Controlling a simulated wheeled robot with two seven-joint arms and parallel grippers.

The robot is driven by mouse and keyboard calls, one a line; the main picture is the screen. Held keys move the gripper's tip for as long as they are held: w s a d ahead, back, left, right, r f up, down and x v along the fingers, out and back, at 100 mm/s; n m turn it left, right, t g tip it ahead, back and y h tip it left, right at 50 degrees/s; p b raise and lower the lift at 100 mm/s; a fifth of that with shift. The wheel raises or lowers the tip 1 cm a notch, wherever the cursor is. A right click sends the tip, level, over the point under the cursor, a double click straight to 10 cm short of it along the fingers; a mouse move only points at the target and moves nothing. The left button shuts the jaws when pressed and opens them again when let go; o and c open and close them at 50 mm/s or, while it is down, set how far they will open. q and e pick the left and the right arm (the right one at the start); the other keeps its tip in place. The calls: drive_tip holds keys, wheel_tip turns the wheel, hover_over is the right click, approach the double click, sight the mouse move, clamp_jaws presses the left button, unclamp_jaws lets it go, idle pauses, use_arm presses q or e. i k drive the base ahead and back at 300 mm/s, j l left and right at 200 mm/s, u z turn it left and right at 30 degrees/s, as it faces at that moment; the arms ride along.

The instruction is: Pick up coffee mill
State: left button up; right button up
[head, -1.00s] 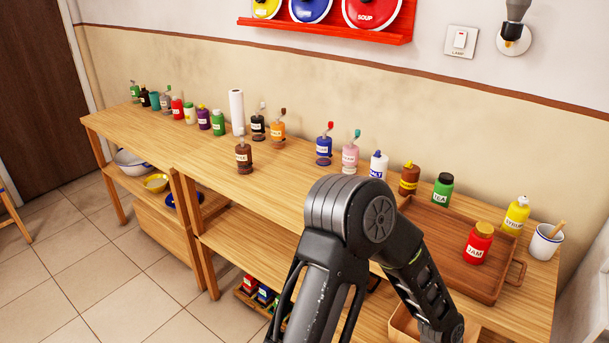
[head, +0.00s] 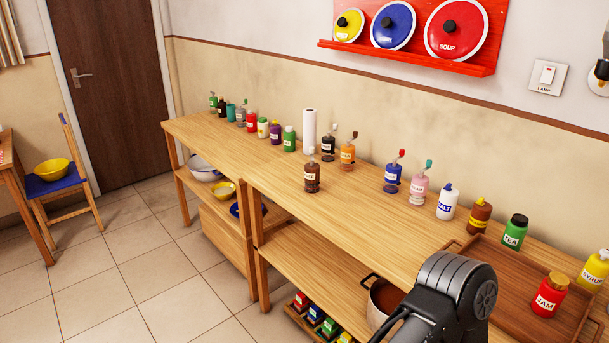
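Several bottle-shaped mills with small crank handles stand on the long wooden table. A dark brown mill (head: 312,177) stands near the table's front edge, apart from the others. Behind it stand a black mill (head: 328,147) and an orange mill (head: 347,155). A blue mill (head: 391,177) and a pink mill (head: 419,187) stand further right. Their labels are too small to read, so I cannot confirm by text which is the coffee mill. Neither of my grippers is in view. Only a dark joint of one of my arms shows at the bottom right.
A paper towel roll (head: 309,130) stands behind the brown mill. Several bottles line the left back. A salt bottle (head: 447,203), a tea jar (head: 515,232) and a tray (head: 485,262) with a jam jar (head: 549,295) are at right. The tabletop around the brown mill is clear.

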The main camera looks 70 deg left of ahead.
sight(311, 174)
drive_tip(key=u, duration=2.75)
drive_tip(key=l, duration=0.75)
drive_tip(key=i+l, duration=0.1)
drive_tip(key=l, duration=0.65)
